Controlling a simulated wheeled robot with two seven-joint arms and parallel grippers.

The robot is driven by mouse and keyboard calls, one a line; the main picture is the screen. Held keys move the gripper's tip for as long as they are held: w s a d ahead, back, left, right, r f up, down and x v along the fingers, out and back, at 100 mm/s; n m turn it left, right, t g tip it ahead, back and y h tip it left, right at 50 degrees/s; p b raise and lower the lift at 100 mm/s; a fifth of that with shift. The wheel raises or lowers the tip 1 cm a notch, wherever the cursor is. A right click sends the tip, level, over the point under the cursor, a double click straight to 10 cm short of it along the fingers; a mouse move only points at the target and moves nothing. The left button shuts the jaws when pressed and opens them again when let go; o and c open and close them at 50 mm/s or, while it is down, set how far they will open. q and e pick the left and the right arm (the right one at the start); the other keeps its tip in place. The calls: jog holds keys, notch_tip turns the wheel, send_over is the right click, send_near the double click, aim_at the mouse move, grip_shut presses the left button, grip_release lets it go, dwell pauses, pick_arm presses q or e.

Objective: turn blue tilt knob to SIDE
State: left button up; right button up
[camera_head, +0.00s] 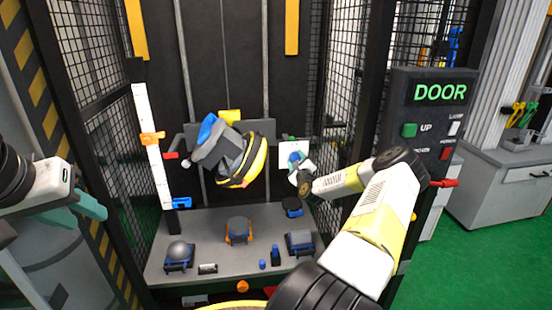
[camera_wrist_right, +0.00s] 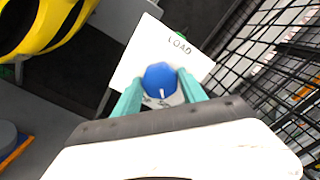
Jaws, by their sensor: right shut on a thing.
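The blue tilt knob (camera_wrist_right: 160,80) sits on a white label plate (camera_wrist_right: 133,62) that reads LOAD at its top; the lower lettering is partly hidden. A white line on the knob points toward the lower edge of the picture. My right gripper (camera_wrist_right: 160,88) is shut on the knob, with one teal finger on each side of it. In the head view the knob (camera_head: 295,157) and its plate (camera_head: 296,145) are small, just beyond my right gripper (camera_head: 296,166). My left gripper (camera_head: 88,212) is at the far left, away from the knob, and its finger gap is unclear.
A yellow, black and grey tilted load with a blue part (camera_head: 228,150) hangs left of the knob. Several small items stand on the grey shelf (camera_head: 215,220) below. Black mesh walls (camera_wrist_right: 275,60) flank the tower. A DOOR panel (camera_head: 430,120) stands at the right.

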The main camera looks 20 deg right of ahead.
jog(key=shift+f+m, duration=0.1)
jog(key=shift+m, duration=0.5)
jog(key=o, duration=1.4)
jog(key=v, duration=0.8)
